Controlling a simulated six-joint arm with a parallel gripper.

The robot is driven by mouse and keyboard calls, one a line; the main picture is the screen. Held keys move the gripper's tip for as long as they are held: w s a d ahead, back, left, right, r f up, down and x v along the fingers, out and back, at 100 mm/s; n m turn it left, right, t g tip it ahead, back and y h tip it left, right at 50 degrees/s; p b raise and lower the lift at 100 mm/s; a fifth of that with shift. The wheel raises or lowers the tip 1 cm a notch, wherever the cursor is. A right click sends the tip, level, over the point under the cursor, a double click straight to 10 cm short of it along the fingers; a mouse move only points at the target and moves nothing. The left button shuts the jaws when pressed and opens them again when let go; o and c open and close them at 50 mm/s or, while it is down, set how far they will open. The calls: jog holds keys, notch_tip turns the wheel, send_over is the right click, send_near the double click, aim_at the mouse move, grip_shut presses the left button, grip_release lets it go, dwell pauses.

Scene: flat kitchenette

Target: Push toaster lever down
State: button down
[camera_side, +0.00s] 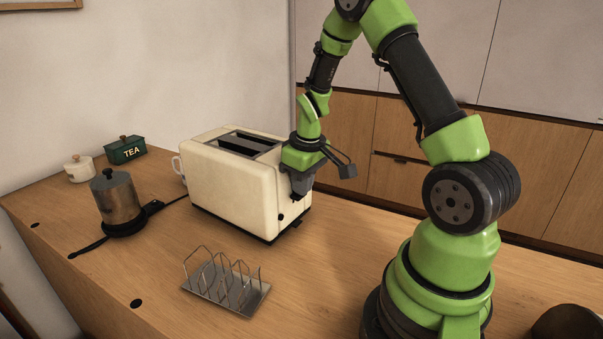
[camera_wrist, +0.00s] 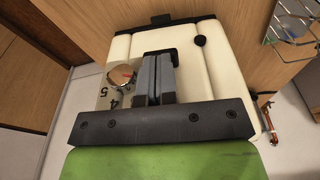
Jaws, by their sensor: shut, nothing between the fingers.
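The cream toaster (camera_side: 232,190) stands upright on the counter, with two dark slots on top. Its end face also fills much of the wrist view (camera_wrist: 215,75). A metal dial (camera_wrist: 122,77) with numbers and a round black knob (camera_wrist: 200,41) show on that face. My gripper (camera_side: 297,194) points down at this end face, close to its upper part; contact cannot be told. In the wrist view my gripper's fingers (camera_wrist: 159,62) are together between the dial and the knob, with nothing between them. I cannot make out the lever; the fingers may hide it.
A wire toast rack (camera_side: 228,284) stands in front of the toaster. A metal pot (camera_side: 116,200), a green TEA tin (camera_side: 125,150), a white jar (camera_side: 78,168) and a white mug (camera_side: 178,168) are to the left.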

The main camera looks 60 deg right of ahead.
jog(key=shift+s+a+f+g, duration=0.1)
jog(key=shift+s+f, duration=0.05)
jog(key=shift+s, duration=0.5)
jog(key=shift+s+a+f+g, duration=0.1)
jog(key=shift+s+a+f, duration=0.05)
jog(key=shift+s, duration=0.45)
jog(key=shift+s+a+f+g, duration=0.1)
jog(key=shift+s+f, duration=0.05)
jog(key=shift+s, duration=0.5)
jog(key=shift+r, duration=0.1)
notch_tip(320, 180, up, 8)
jog(key=shift+s+d+r, duration=0.15)
jog(key=shift+r, duration=0.1)
jog(key=s+a+r+m+t+y, duration=0.1)
jog(key=s+a+r+t, duration=0.2)
jog(key=a+r, duration=0.3)
jog(key=s+a+r+m+t+y, duration=0.1)
jog(key=s+a+r+t, duration=0.2)
jog(key=s+a+r, duration=0.3)
jog(key=a, duration=0.5)
jog(key=shift+s+r+m, duration=0.2)
jog(key=shift+r+m, duration=0.15)
jog(key=shift+m, duration=0.05)
